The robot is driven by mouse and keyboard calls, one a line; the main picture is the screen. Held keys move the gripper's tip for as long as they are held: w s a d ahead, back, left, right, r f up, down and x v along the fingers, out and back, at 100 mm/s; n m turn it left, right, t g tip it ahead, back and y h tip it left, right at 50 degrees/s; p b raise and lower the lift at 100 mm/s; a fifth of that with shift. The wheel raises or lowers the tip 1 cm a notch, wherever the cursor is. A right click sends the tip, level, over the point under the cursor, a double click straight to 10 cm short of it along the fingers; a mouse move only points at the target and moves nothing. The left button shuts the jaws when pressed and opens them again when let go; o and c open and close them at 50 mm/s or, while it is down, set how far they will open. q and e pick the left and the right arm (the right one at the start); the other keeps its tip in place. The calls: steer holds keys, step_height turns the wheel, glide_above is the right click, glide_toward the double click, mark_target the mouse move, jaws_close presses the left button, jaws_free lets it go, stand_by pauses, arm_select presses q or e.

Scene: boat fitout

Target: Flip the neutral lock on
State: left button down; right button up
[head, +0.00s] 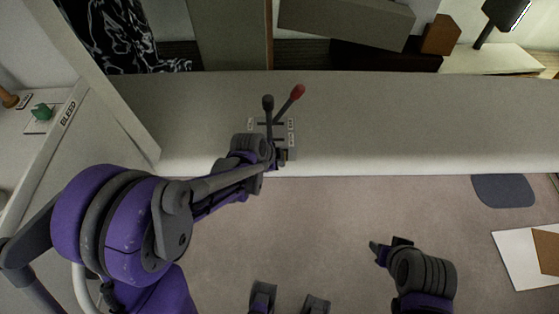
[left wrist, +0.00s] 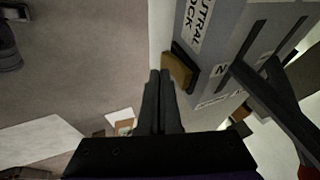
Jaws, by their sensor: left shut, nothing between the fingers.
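The grey lever control box (head: 285,150) is on the edge of the pale ledge. It has a black-knobbed lever (head: 268,103) and a red-knobbed lever (head: 298,91). In the left wrist view, the NEUTRAL LOCK label (left wrist: 193,22) is on its side face, beside an amber rocker switch (left wrist: 178,72) in a black frame. The rocker's on or off position is unclear. My left gripper (left wrist: 160,73) is shut and empty, its tips close beside the rocker; I cannot tell if they touch. My right gripper (head: 388,248) is low over the floor, away from the box; its jaws are unclear.
The two levers rise from the box close to my left gripper. The pale ledge (head: 400,120) runs across the view and is clear to the right. A BLEED panel with a green knob (head: 42,111) is at far left. The floor (head: 330,220) is mostly open.

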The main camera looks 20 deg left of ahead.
arm_select(q)
steer(key=shift+w+a+f, duration=0.1)
steer(key=shift+w+f, duration=0.05)
steer(key=shift+w, duration=0.1)
steer(key=shift+w+f+t+b, duration=0.1)
steer(key=shift+f+t+b, duration=0.1)
steer(key=shift+t+b, duration=0.25)
steer(key=shift+r+p, duration=0.55)
steer(key=shift+r, duration=0.25)
